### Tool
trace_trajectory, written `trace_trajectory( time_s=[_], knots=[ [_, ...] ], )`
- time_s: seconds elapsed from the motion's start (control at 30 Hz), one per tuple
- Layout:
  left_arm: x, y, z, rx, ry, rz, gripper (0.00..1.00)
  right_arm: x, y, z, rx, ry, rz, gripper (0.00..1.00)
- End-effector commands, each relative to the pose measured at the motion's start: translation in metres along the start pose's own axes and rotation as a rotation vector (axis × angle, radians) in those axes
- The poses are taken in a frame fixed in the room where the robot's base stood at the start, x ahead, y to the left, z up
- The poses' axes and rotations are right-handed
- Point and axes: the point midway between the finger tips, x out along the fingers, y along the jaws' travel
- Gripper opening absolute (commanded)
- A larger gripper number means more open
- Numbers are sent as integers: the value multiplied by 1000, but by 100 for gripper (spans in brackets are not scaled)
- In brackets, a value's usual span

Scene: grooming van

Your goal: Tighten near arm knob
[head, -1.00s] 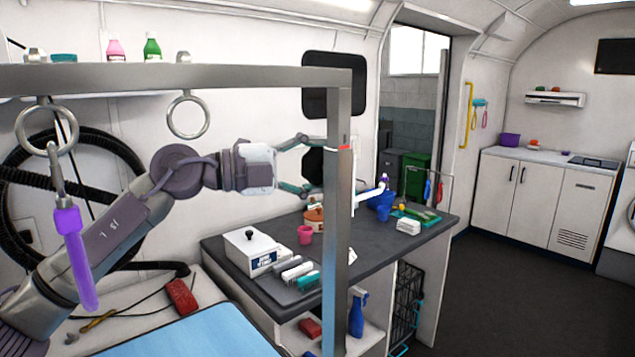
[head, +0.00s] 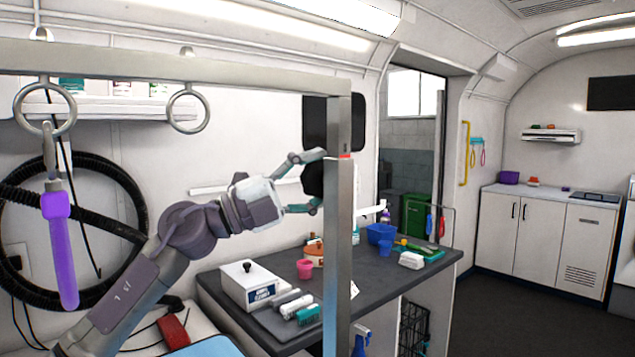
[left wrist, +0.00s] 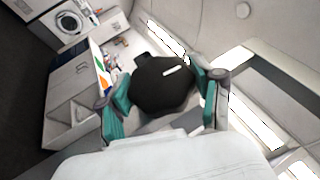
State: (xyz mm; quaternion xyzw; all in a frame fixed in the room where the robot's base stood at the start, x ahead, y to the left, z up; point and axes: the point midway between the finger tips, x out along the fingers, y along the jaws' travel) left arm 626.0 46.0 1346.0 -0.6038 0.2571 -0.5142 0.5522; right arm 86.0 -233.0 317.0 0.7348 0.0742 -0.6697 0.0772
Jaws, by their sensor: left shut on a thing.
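The near arm knob (left wrist: 165,86) is a black, many-sided knob with a white mark on its face. In the left wrist view it sits between the two teal fingers of my left gripper (left wrist: 163,98), which is shut on it. In the head view the knob (head: 314,178) shows as a dark shape at the left of the grey upright post (head: 339,240), just below the horizontal bar (head: 180,64). My left gripper (head: 318,182) reaches it from the left, one finger above and one below. The post hides part of the knob. My right gripper is not in view.
A purple strap (head: 60,240) hangs from a ring on the bar at left. Open floor (head: 500,300) lies at right.

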Motion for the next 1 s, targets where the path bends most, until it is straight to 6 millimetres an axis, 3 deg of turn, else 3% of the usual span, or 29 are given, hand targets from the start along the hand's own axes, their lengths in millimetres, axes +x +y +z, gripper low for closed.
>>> trace_trajectory(
  time_s=[0.17,0.2,0.33,0.73,1.0],
  knots=[
    [0,2,-1,-2,4,4,31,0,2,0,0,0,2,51],
    [0,2,-1,-2,4,5,71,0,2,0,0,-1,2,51],
    [0,2,-1,-1,3,4,91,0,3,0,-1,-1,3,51],
    [-6,1,0,-1,0,2,91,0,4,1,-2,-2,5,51],
    [-55,2,1,-2,-3,5,91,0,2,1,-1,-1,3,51]
  ],
)
